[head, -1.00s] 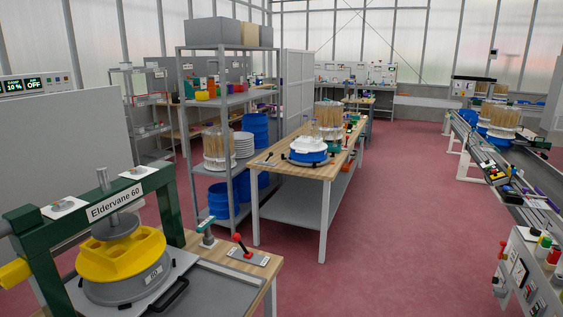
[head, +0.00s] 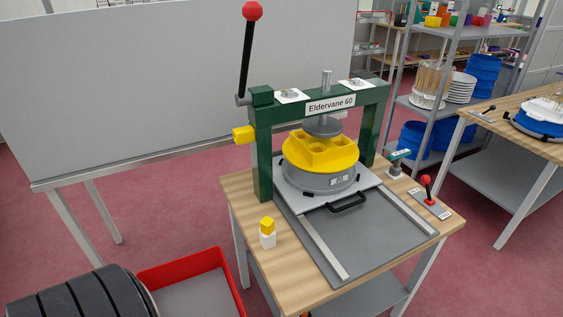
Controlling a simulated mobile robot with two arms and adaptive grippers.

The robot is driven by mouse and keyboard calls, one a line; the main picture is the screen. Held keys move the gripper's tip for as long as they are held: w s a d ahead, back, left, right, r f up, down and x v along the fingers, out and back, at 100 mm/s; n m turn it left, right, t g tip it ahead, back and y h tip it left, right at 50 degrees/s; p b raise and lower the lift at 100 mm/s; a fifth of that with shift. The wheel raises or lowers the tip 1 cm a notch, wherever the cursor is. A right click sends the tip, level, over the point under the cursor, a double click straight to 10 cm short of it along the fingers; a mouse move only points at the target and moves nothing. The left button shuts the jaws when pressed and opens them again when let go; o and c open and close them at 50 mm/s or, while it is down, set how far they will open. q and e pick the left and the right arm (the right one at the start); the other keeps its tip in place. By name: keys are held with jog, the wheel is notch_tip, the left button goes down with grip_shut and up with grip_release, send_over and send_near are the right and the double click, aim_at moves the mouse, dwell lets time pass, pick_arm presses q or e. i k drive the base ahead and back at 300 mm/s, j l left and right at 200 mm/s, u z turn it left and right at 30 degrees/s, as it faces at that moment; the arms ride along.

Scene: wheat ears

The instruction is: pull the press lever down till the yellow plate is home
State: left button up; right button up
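The green press labelled Eldervane 60 (head: 262,155) stands on a wooden bench in the head view. Its lever (head: 247,55), a black rod with a red ball on top, points up at the press's left side. The yellow plate (head: 325,153) sits on top of a round grey pot (head: 318,178), with much of its body showing above the pot's rim. The round grey press foot (head: 323,127) is right over the plate; I cannot tell whether they touch. Neither of my grippers is in view.
The wooden bench (head: 248,205) carries a yellow-and-white piece (head: 267,232) and a small red-knobbed lever (head: 428,190). A red-rimmed bin (head: 190,266) is on the lower left. A large grey panel (head: 150,75) stands behind, left of the press. A shelf (head: 425,108) is at the back right.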

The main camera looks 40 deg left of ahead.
aim_at(252, 11)
jog(key=u, duration=1.5)
